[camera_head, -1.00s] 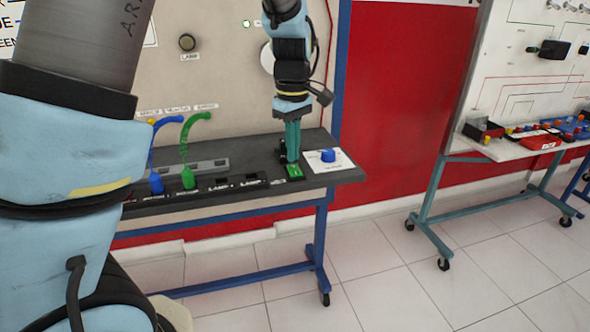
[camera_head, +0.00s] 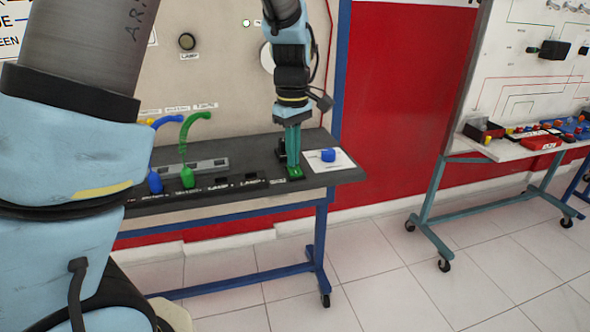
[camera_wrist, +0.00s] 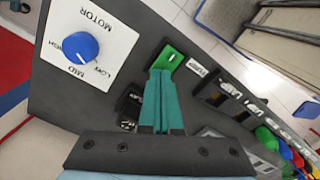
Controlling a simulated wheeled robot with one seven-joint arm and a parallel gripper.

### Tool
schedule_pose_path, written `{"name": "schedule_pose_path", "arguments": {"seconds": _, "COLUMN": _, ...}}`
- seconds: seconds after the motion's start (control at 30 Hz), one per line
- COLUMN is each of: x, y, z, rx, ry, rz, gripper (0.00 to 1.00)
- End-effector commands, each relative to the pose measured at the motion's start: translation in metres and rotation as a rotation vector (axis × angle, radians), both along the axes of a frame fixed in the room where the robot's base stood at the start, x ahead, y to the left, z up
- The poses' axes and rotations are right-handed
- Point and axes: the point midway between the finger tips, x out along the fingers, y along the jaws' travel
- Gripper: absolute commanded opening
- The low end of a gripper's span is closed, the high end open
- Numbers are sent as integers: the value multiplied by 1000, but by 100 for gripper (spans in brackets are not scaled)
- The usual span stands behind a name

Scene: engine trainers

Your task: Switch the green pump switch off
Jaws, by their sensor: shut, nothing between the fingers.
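The green pump switch (camera_head: 295,174) is a small rocker in a black frame near the right end of the dark shelf. In the wrist view, its green face (camera_wrist: 171,57) shows a short white mark, and a small white label lies beside it. My gripper (camera_head: 293,166) points down at it with its teal fingers shut together and empty. In the wrist view the fingertips (camera_wrist: 160,73) are at the switch's near edge and cover part of it. They look to be touching it or very close; I cannot tell which.
A blue motor knob (camera_head: 328,155) on a white plate sits just right of the switch. A black block (camera_wrist: 131,104) stands close beside the fingers. Black lamp switches (camera_head: 222,183) and green and blue levers (camera_head: 188,178) are to the left. The panel rises behind.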

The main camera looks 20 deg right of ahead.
Motion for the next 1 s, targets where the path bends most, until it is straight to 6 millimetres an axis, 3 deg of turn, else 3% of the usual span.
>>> {"name": "schedule_pose_path", "arguments": {"seconds": 0.37, "x": -1, "y": 0, "z": 0, "rx": 1, "ry": 1, "rz": 0, "gripper": 0}}
{"name": "schedule_pose_path", "arguments": {"seconds": 1.0, "x": 0, "y": 0, "z": 49, "rx": 1, "ry": 0, "rz": 0, "gripper": 0}}
